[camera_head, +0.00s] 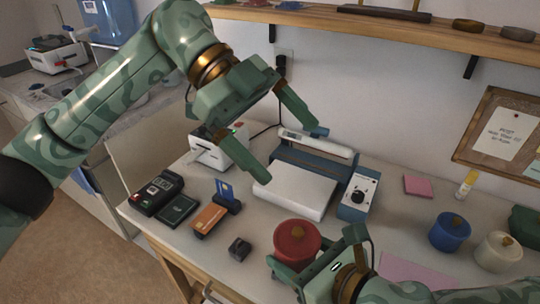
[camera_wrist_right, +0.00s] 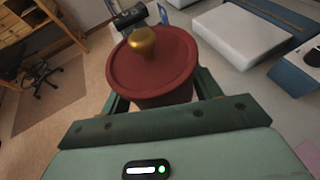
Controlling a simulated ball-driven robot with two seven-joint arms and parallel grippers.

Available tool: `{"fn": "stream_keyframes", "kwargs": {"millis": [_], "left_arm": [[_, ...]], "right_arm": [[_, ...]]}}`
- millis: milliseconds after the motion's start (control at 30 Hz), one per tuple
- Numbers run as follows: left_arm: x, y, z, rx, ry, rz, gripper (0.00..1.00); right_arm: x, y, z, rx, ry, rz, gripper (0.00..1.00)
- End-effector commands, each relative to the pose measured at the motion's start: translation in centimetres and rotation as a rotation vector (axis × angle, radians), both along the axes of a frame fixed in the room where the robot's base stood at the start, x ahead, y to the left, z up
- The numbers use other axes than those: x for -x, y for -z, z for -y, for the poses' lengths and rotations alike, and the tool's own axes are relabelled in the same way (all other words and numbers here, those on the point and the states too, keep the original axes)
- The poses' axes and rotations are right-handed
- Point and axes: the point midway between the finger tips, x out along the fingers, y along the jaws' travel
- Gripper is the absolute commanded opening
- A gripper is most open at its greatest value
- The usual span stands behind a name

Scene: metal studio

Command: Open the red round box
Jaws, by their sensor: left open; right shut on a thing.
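The red round box (camera_head: 297,240) stands at the front of the white table. In the right wrist view the red box (camera_wrist_right: 150,75) has its red lid on, with a gold knob (camera_wrist_right: 142,42) on top. My right gripper (camera_head: 312,257) is shut on the body of the box, with a finger on each side below the lid rim.
A blue pot (camera_head: 449,233) and a cream pot (camera_head: 498,252) stand at the right. A white and blue device (camera_head: 297,187) is behind the box. A card terminal (camera_head: 157,192), an orange item (camera_head: 211,216) and a small dark block (camera_head: 239,248) lie to the left. A shelf (camera_head: 400,25) runs above.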

Motion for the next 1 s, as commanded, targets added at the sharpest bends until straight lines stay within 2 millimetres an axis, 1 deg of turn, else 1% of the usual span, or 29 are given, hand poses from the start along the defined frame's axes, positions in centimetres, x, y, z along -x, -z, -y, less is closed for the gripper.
{"fn": "stream_keyframes", "kwargs": {"millis": [33,100,200,300,367,467,700,800,900,1000], "left_arm": [[0.9,0.6,0.0,-0.138,-0.008,0.046,0.95],[1.4,1.4,-0.3,-0.297,-0.046,0.097,0.95],[1.7,2.1,-0.8,-0.441,-0.1,0.147,0.95],[1.8,2.7,-1.1,-0.505,-0.129,0.171,0.95],[2.0,3.2,-0.9,-0.518,-0.135,0.175,0.95],[2.3,4.6,-0.5,-0.518,-0.135,0.173,0.95],[3.3,9.3,1.2,-0.514,-0.135,0.171,0.95],[3.7,11.0,1.8,-0.513,-0.136,0.17,0.95],[3.9,12.3,2.2,-0.513,-0.137,0.17,0.95],[4.1,13.0,2.5,-0.512,-0.136,0.172,0.95]], "right_arm": [[0.0,0.0,0.0,0.0,0.0,0.0,0.24],[0.0,0.0,0.0,0.0,0.0,0.0,0.24],[0.0,0.0,0.0,0.0,0.0,0.0,0.24],[0.0,0.0,0.0,0.0,0.0,0.0,0.24],[0.0,0.0,0.0,0.0,0.0,0.0,0.24],[0.0,0.0,0.0,0.0,0.0,0.0,0.24],[0.0,0.0,0.0,0.0,0.0,0.0,0.24],[0.0,0.0,0.0,0.0,0.0,0.0,0.24],[0.0,0.0,0.0,0.0,0.0,0.0,0.24],[0.0,0.0,0.0,0.0,0.0,0.0,0.24]]}}
